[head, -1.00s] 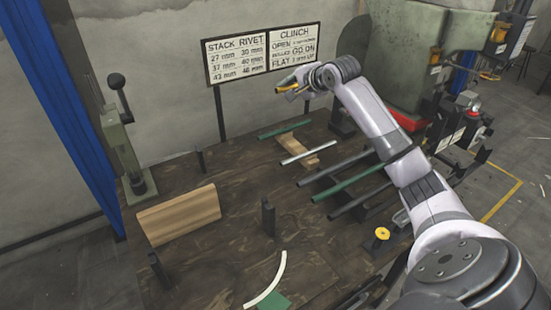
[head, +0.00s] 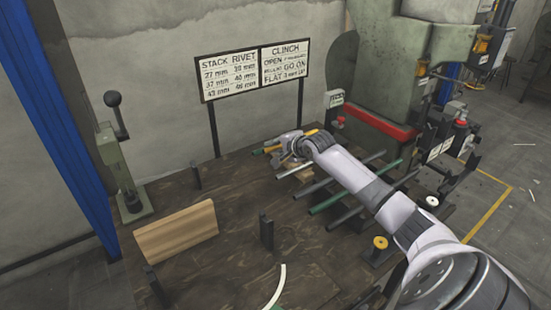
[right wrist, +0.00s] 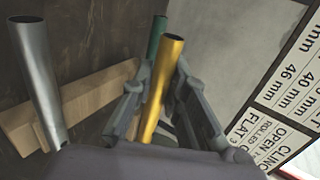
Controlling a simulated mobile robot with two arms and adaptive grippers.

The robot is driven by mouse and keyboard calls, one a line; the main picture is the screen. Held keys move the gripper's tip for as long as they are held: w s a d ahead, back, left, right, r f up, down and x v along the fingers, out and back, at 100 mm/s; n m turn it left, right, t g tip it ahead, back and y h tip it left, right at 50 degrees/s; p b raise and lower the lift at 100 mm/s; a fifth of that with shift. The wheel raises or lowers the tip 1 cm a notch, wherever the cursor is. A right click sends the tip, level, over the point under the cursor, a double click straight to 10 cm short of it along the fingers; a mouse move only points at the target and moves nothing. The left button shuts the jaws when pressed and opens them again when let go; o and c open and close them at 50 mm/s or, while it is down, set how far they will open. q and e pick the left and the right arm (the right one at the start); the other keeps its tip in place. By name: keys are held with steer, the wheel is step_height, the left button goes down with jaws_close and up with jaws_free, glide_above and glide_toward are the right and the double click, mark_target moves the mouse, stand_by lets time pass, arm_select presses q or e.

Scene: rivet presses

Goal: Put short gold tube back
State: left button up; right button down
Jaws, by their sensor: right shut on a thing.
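My right gripper (head: 280,150) is low over the far part of the workbench, in front of the sign. In the right wrist view, its fingers (right wrist: 163,95) are shut on a short gold tube (right wrist: 163,88), which sticks out past the fingertips. In the head view, a small part of the gold tube (head: 271,149) shows at the gripper. A green tube (right wrist: 156,38) lies just beyond it, and a silver tube (right wrist: 38,85) is to the left. A light wooden rest (right wrist: 85,98) lies below. I cannot tell whether the gold tube touches the rest. My left gripper is not in view.
Longer dark and green tubes (head: 326,203) lie to the right, partly under my right arm. A wooden block (head: 177,232) and dark posts (head: 267,231) stand in front. The sign (head: 254,72) stands behind, and the green press (head: 415,60) at right.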

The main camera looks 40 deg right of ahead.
steer(key=shift+f, duration=2.2)
steer(key=c, duration=1.6)
jaws_free()
steer(key=shift+r, duration=0.1)
steer(key=v, duration=1.2)
steer(key=shift+r+p, duration=0.1)
steer(key=shift+p, duration=0.3)
